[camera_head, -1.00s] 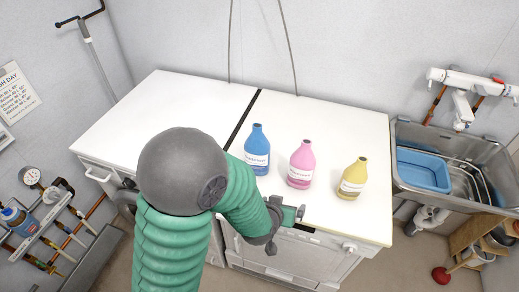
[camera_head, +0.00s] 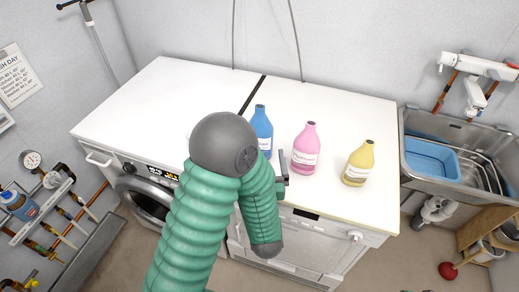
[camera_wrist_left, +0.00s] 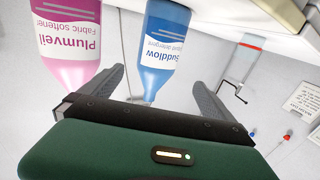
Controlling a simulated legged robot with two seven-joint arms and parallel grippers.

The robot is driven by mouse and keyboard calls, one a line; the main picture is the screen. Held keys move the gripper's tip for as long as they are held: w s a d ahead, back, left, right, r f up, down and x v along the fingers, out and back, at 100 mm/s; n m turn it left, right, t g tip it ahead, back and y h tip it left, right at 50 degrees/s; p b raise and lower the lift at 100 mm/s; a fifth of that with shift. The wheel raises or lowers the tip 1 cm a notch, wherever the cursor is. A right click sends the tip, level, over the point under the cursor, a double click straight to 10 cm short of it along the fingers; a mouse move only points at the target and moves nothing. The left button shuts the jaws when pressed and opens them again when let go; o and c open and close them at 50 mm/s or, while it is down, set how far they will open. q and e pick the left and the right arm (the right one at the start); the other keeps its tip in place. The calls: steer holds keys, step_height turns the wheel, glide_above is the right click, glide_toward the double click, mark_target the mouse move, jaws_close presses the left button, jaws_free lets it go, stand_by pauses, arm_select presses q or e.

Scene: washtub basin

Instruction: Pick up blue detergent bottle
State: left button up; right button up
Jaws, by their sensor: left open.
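The blue detergent bottle (camera_head: 262,125) stands upright on the white worktop, left of the pink bottle. My arm hides its lower part in the head view. In the left wrist view the blue bottle (camera_wrist_left: 158,75) appears inverted, lined up between the two open fingers of my left gripper (camera_wrist_left: 156,80). I cannot tell how deep it is between them. In the head view my left gripper (camera_head: 283,168) is at the front of the worktop, one finger showing between the blue and pink bottles. It holds nothing. My right gripper is not in view.
The pink fabric softener bottle (camera_head: 304,150) stands close to the right of my left gripper. A yellow bottle (camera_head: 358,163) stands further right. A metal sink (camera_head: 408,165) with a blue basin (camera_head: 430,164) is at the right. The worktop's left part (camera_head: 150,105) is mostly clear.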

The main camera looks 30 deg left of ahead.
arm_select(q)
steer(key=b+x, duration=0.5)
steer(key=x, duration=0.9)
steer(key=shift+w+d+f, duration=0.2)
steer(key=shift+w, duration=0.1)
steer(key=shift+s+a, duration=0.1)
steer(key=shift+c, duration=1.3)
steer(key=c, duration=1.7)
steer(key=shift+r, duration=0.1)
steer(key=shift+c, duration=0.8)
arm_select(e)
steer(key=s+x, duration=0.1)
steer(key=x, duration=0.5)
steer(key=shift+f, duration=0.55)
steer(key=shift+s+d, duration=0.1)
